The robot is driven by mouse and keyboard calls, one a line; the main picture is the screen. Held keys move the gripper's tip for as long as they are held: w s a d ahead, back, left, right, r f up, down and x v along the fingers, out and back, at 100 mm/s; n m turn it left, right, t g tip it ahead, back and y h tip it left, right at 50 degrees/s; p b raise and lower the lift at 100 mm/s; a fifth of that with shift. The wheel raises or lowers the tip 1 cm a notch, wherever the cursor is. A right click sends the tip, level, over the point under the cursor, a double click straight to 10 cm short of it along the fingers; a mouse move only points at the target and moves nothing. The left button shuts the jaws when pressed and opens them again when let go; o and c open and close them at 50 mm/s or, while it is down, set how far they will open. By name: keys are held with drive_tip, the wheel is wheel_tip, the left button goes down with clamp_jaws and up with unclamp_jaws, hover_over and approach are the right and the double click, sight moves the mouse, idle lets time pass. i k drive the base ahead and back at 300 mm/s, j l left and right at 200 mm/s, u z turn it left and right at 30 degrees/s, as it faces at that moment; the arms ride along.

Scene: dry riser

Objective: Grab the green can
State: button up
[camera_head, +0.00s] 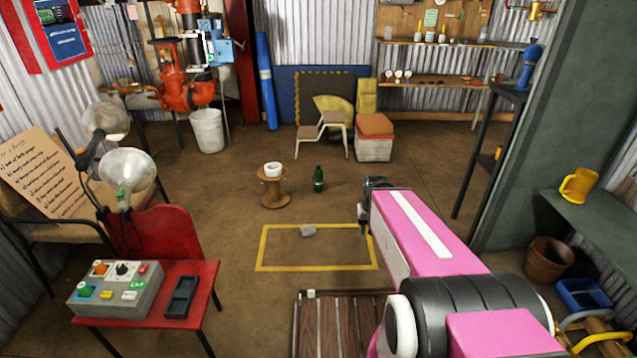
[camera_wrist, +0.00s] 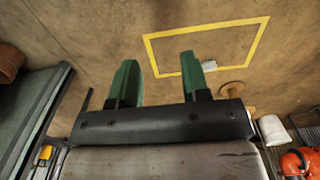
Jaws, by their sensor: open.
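A small dark green can (camera_head: 318,179), shaped more like a bottle with a narrow top, stands upright on the brown floor. It is just right of a wooden spool (camera_head: 273,190) and beyond the yellow floor outline. My gripper (camera_head: 366,212) is in the air, right of the can and nearer to me in the head view. In the wrist view my gripper (camera_wrist: 158,60) shows two green fingers spread apart with nothing between them. I cannot make out the can in the wrist view; the gripper may hide it.
A white cup (camera_head: 273,169) sits on the spool. A grey block (camera_head: 308,231) lies inside the yellow outline (camera_head: 262,255). A red table (camera_head: 205,275) is at left. Floor around the can's right is clear.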

sight(317, 173)
drive_tip(key=i+j+u, duration=0.2)
drive_tip(key=i+u, duration=0.15)
drive_tip(key=i, duration=0.15)
drive_tip(key=i+u, duration=0.35)
drive_tip(key=i+l+u, duration=0.1)
drive_tip(key=i+u, duration=0.25)
drive_tip(key=i, duration=0.25)
